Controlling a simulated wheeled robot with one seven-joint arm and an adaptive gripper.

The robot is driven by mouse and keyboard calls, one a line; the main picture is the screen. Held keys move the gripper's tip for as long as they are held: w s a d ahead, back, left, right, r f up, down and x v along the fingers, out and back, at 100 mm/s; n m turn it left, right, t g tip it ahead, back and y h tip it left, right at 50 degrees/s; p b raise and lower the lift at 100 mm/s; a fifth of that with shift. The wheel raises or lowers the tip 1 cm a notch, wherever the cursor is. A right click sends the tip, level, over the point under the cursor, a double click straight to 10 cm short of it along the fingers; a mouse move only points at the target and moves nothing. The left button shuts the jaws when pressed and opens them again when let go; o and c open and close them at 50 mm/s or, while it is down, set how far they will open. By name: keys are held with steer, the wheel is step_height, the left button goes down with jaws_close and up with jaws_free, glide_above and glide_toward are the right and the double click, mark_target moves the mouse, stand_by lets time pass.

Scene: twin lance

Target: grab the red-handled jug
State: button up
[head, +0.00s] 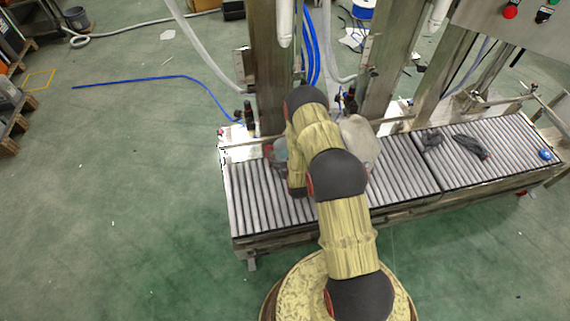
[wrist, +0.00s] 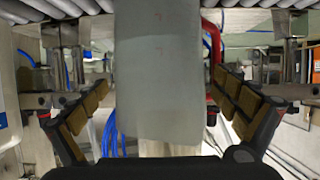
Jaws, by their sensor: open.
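The red-handled jug shows in the wrist view as a pale grey body (wrist: 158,70), with its red handle (wrist: 212,50) on the right side. The wrist view is upside down, with rollers at the top. My gripper (wrist: 160,88) is open, one finger on each side of the jug, with small visible gaps on both sides. How deep the jug sits between the fingers is hard to tell. In the head view the jug (head: 280,150) is a small greyish patch with red at its left, mostly hidden by my arm. My gripper is hidden there.
The roller conveyor (head: 255,195) carries a second whitish container (head: 360,142) just right of my arm. Dark items (head: 470,145) and a blue ball (head: 545,154) lie farther right. Machine posts (head: 275,70) and blue hoses (head: 312,50) stand behind. The conveyor's left end is clear.

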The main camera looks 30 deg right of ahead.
steer(key=shift+w, duration=0.1)
steer(key=shift+c, duration=1.2)
steer(key=c, duration=1.9)
steer(key=shift+w+r, duration=0.1)
steer(key=shift+r, duration=0.1)
steer(key=shift+c, duration=0.2)
